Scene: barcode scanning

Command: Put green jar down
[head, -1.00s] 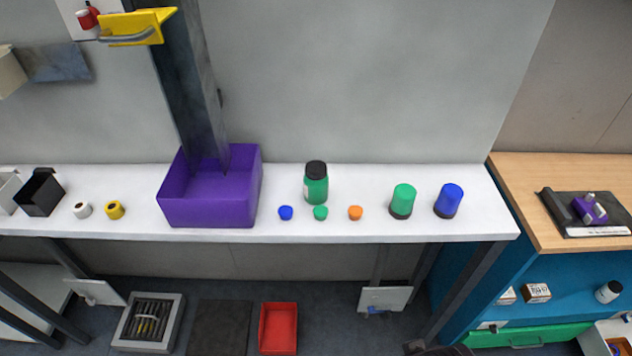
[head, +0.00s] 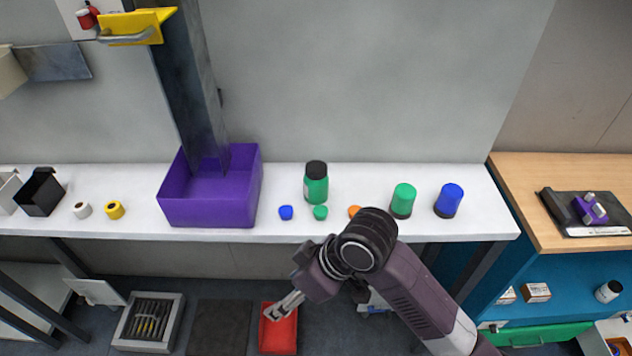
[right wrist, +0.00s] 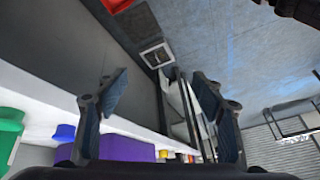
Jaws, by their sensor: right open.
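A green jar (head: 316,188) with a black lid stands upright on the white table, to the right of the purple bin (head: 222,207). A second green container (head: 403,198) with a black base stands further right. My right gripper (head: 284,307) is open and empty in front of the table, low in the head view, apart from the jars. In the right wrist view its spread fingers (right wrist: 158,100) have nothing between them; green shapes (right wrist: 8,135) show at the left edge, but I cannot tell which objects they are. My left gripper is not in view.
Small blue (head: 286,213), green (head: 320,213) and orange (head: 354,211) caps line the table's front; my arm partly covers the orange one. A blue container (head: 449,201) stands at the right. White and yellow (head: 115,210) rolls lie left of the bin. A red bin (head: 270,335) is below.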

